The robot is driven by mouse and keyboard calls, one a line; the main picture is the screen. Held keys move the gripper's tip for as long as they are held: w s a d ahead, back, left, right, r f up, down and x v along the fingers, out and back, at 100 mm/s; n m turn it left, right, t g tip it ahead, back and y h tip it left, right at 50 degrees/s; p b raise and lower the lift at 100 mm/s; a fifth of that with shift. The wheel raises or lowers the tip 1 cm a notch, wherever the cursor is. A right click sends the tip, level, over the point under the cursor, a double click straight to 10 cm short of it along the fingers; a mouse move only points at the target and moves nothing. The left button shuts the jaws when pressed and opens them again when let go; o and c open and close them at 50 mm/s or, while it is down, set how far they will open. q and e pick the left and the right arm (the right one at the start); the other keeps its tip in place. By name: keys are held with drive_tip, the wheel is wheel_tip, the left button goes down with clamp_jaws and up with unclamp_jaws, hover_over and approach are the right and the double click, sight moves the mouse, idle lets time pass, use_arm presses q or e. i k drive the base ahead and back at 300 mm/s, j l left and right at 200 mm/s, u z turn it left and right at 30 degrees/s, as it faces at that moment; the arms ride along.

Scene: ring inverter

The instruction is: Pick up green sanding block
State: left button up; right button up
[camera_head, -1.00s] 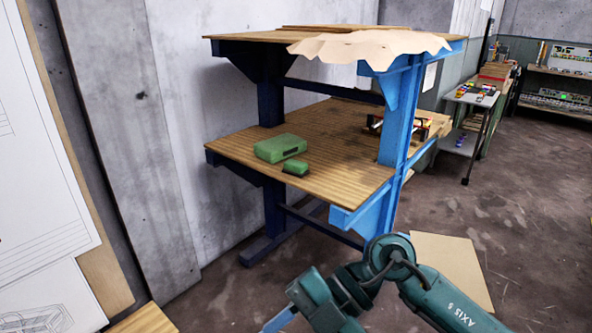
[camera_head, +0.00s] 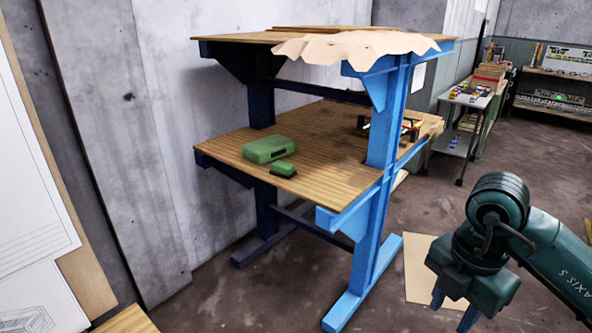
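The green sanding block (camera_head: 283,168) is small, with a dark underside. It lies on the lower wooden shelf (camera_head: 318,181) of a blue-framed workbench, near the shelf's front edge and left of the blue front post. A larger green case (camera_head: 268,149) sits just behind it. My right gripper (camera_head: 452,309) is at the lower right, well away from the block and lower in the picture, pointing down. Its two blue fingers are apart with nothing seen between them. My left gripper is out of view.
The blue front post (camera_head: 385,130) stands between the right arm's side and the block. An upper shelf (camera_head: 235,39) with a draped tan sheet (camera_head: 360,45) overhangs the lower one. Small items lie at the shelf's right. A flat tan board (camera_head: 425,270) lies on the floor.

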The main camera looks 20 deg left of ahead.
sight(281, 169)
drive_tip(key=i+l+u, duration=0.1)
drive_tip(key=i+l, duration=0.3)
drive_tip(key=l, duration=0.25)
drive_tip(key=i+l+u, duration=0.15)
drive_tip(key=i+j+u, duration=0.2)
drive_tip(key=i+u, duration=0.25)
drive_tip(key=i, duration=0.15)
drive_tip(key=i+u, duration=0.4)
drive_tip(key=i, duration=0.2)
drive_tip(key=i+j+z, duration=0.15)
drive_tip(key=i+j, duration=0.5)
